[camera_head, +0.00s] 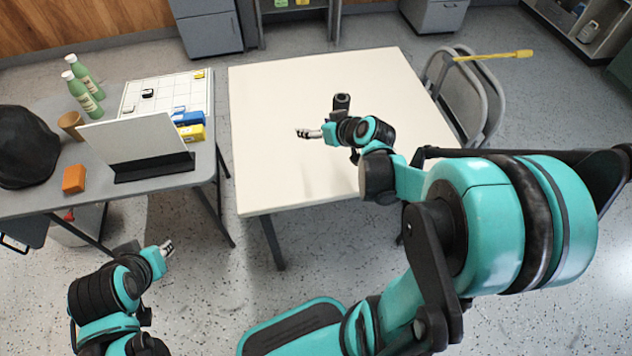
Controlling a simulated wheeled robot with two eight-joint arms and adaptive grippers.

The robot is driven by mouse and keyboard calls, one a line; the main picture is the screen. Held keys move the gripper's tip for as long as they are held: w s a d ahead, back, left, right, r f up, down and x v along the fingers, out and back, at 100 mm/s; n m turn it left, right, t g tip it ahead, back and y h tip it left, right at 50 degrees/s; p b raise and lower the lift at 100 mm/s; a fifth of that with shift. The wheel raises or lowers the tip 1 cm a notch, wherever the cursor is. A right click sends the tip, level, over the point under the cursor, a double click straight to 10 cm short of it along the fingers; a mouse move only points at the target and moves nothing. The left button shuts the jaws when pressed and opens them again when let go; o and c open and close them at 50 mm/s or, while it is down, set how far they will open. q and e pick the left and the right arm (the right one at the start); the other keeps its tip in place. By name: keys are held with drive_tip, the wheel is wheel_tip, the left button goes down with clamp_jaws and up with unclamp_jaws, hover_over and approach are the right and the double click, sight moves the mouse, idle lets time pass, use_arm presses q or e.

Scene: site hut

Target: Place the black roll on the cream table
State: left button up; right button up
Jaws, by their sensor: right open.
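The cream table (275,95) stands in the middle of the view. A small black roll (341,101) shows upright at the cream table, just behind my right wrist, which hides its lower part. My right gripper (303,133) is over the cream table, pointing left, open and empty, to the left of the roll and apart from it. My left gripper (167,247) hangs over the floor in front of the grey table, away from the roll; its fingers are too small to tell open from shut.
The grey table (30,205) at left holds a white board (137,140), green bottles (84,82), an orange block (74,179), a black bag-like object (25,147), and blue and yellow boxes (190,131). Folding chairs (463,95) stand right of the cream table. Its left half is clear.

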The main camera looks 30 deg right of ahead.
drive_tip(key=s+a+r+g+h, duration=0.1)
drive_tip(key=s+a, duration=0.3)
drive_tip(key=s, duration=0.5)
drive_tip(key=s+a+r+g, duration=0.1)
drive_tip(key=s+a+g, duration=0.1)
drive_tip(key=s+a, duration=0.3)
drive_tip(key=s, duration=0.4)
drive_tip(key=shift+s+a+m+g+h, duration=0.15)
drive_tip(key=shift+s+m+g+h, duration=0.15)
drive_tip(key=shift+h, duration=0.1)
drive_tip(key=shift+w, duration=0.1)
